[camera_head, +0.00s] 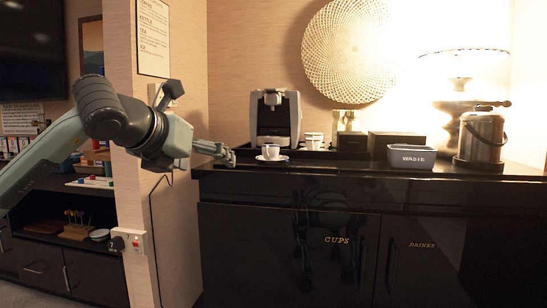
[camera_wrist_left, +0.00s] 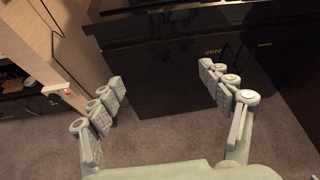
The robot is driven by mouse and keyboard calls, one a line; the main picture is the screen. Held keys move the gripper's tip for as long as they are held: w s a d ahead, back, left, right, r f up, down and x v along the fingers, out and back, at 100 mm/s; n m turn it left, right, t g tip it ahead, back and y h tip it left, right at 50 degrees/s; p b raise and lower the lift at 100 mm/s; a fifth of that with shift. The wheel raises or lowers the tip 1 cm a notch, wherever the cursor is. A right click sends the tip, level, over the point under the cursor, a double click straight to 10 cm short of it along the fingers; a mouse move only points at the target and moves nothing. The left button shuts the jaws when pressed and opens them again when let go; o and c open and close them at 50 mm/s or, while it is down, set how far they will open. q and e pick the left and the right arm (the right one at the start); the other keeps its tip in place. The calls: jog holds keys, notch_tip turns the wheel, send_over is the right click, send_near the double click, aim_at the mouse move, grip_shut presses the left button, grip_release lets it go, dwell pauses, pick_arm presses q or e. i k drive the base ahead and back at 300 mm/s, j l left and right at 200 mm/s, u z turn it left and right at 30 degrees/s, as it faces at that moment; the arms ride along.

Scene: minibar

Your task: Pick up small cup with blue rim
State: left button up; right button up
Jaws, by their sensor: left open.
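A small white cup (camera_head: 271,151) stands on a saucer (camera_head: 271,158) with a dark blue rim on the counter, in front of the coffee machine. The rim colour of the cup itself is too small to tell. My left gripper (camera_head: 226,154) is to the left of the cup, near the counter's left end and apart from the cup. In the left wrist view my left gripper (camera_wrist_left: 162,95) has its fingers wide apart with nothing between them. The cup is not in the wrist view. My right gripper is not in view.
The black counter (camera_head: 340,165) has cupboards below. A wall edge (camera_head: 146,215) is left, beside my arm.

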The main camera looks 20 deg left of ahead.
aim_at(269, 152)
jog(key=i+j, duration=0.15)
jog(key=i, duration=0.5)
jog(key=i+j, duration=0.2)
jog(key=i, duration=0.45)
